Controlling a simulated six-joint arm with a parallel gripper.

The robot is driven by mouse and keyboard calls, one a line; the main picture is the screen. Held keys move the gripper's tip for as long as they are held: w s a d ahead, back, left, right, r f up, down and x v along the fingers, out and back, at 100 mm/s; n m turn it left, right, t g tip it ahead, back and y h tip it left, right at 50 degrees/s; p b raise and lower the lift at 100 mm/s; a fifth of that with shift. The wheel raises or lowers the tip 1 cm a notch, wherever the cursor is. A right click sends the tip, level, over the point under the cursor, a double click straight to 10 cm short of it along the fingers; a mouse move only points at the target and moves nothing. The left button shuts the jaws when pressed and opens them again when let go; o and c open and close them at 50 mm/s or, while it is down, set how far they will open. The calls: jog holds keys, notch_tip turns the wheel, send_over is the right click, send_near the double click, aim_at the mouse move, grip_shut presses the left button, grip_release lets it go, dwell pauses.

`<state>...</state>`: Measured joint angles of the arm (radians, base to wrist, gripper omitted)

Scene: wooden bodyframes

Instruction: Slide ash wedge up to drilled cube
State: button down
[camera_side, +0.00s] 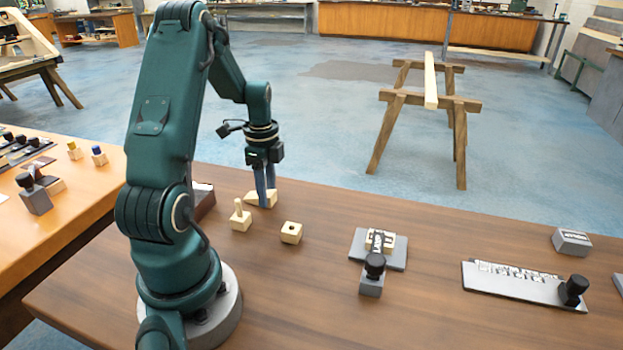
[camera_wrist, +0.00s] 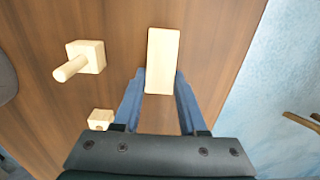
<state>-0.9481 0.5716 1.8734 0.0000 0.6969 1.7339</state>
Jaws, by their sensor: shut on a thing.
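The pale ash wedge (camera_side: 253,198) lies on the brown table at its far side, and it also shows in the wrist view (camera_wrist: 163,50). My gripper (camera_side: 267,203) points down with its blue fingers low at the table, shut on the wedge; in the wrist view the fingers (camera_wrist: 160,82) stand on both sides of its near end. The drilled cube (camera_side: 291,233), a small pale block with a dark hole in its top, stands apart from the wedge, nearer the side camera. In the wrist view the cube (camera_wrist: 100,118) is left of my fingers, its hole not clear.
A pale block with an upright peg (camera_side: 240,219) stands left of the drilled cube. A grey plate with a black-knobbed stamp (camera_side: 373,265) and a lettered plate (camera_side: 505,276) lie to the right. Bare table lies between the wedge and the cube.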

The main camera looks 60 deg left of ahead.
aim_at(257, 218)
jog(key=shift+s+d, duration=1.9)
jog(key=shift+s, duration=0.05)
jog(key=shift+c, duration=1.9)
grip_release()
jog(key=shift+w+a+r, duration=0.15)
jog(key=shift+r, duration=1.2)
jog(key=shift+w+a+r, duration=0.15)
jog(key=shift+r, duration=1.15)
